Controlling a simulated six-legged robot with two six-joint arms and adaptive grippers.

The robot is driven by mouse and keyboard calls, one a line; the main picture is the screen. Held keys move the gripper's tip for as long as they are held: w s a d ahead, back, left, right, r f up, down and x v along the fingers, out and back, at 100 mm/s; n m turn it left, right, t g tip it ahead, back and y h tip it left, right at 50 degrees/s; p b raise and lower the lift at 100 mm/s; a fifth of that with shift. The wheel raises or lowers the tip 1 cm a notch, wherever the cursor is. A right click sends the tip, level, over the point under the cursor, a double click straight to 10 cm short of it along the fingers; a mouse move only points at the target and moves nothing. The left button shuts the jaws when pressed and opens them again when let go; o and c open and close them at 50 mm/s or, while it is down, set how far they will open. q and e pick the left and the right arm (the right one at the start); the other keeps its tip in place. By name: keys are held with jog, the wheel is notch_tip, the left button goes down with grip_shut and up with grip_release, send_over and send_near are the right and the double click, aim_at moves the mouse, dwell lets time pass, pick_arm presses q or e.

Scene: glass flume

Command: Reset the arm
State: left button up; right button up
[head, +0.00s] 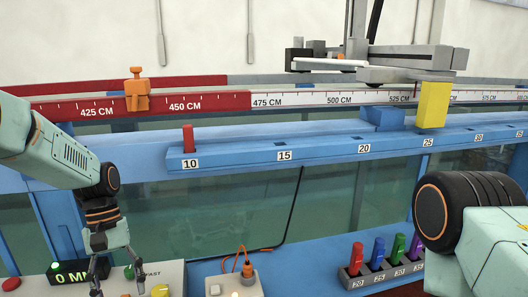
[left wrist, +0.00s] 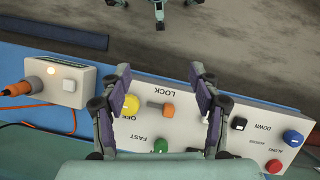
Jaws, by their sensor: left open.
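My left gripper (head: 117,286) hangs at the lower left in the head view, pointing down at a white control panel (head: 172,272). In the left wrist view its two fingers (left wrist: 160,75) are spread apart with nothing between them, over the panel (left wrist: 183,92). Between and beyond the fingers show an orange lever (left wrist: 168,109) by the word LOCK, a yellow knob (left wrist: 131,104) by OFF and a green knob (left wrist: 160,146) by FAST. To the right are a black switch (left wrist: 238,123), a blue button (left wrist: 292,137) and a red button (left wrist: 273,166). My right gripper is out of view.
A box with an orange plug (head: 247,268) and cable sits right of the panel. A grey rack (head: 385,276) holds several coloured pegs. A numbered blue rail (head: 310,152) holds a red peg (head: 188,139). A yellow block (head: 433,105) hangs from the carriage (head: 405,62) above.

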pick_arm(q)
jog(key=s+d+f+m+b, duration=0.1)
jog(key=s+f+b, duration=0.25)
jog(key=f, duration=0.55)
jog(key=s+d+f+t+y+b, duration=0.1)
jog(key=s+d+f+b, duration=0.2)
jog(key=f, duration=0.6)
jog(key=s+f+m+b, duration=0.1)
jog(key=s+f+b, duration=0.3)
jog(key=f, duration=0.5)
jog(key=s+d+f+m+t+b, duration=0.1)
jog(key=s+f+b, duration=0.3)
jog(key=s, duration=0.6)
jog(key=s+d+f+m+t+y+b, duration=0.1)
jog(key=s+f+b, duration=0.3)
jog(key=s+f, duration=0.5)
jog(key=shift+s+d+f+m+t, duration=0.3)
jog(key=shift+s+m+t, duration=0.1)
jog(key=shift+m, duration=0.1)
